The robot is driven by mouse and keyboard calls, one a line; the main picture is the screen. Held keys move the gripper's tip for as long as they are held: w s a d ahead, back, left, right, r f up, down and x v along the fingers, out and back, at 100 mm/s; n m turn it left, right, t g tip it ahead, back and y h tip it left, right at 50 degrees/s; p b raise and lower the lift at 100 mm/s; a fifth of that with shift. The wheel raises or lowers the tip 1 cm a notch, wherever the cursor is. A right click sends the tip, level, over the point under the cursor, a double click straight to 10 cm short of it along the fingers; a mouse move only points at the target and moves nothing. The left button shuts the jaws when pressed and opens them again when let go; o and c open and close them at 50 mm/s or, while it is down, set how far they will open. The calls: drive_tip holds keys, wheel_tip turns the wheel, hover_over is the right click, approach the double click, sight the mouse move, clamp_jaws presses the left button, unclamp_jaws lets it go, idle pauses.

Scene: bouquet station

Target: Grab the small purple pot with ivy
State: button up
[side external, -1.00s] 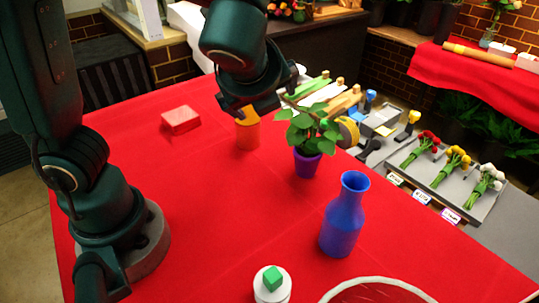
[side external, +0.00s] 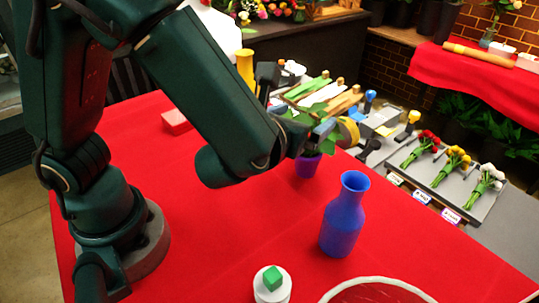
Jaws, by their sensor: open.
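The small purple pot (side external: 306,167) stands upright on the red cloth, its upper part partly covered by my arm and the leaves. Its green ivy (side external: 329,143) is largely hidden behind my wrist, with some leaves showing around it. My gripper (side external: 298,106) is open at the ivy, above the pot's rim. Its fingers are partly hidden, and I cannot tell whether they touch the leaves. The pot appears free of the fingers.
A blue vase (side external: 343,218) stands close in front, to the right of the pot. A white container with a green block (side external: 272,279) is nearer. Flower bunches (side external: 451,166) lie at right.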

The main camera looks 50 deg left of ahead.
sight(308, 150)
drive_tip(key=shift+w+a+f, duration=0.3)
drive_tip(key=shift+w+f, duration=0.45)
drive_tip(key=shift+f, duration=0.5)
drive_tip(key=shift+w+a+f, duration=0.35)
drive_tip(key=shift+w+f, duration=0.4)
drive_tip(key=shift+f, duration=0.55)
drive_tip(key=shift+w+a+f, duration=0.3)
drive_tip(key=shift+w+f, duration=0.45)
drive_tip(key=shift+f, duration=0.5)
clamp_jaws()
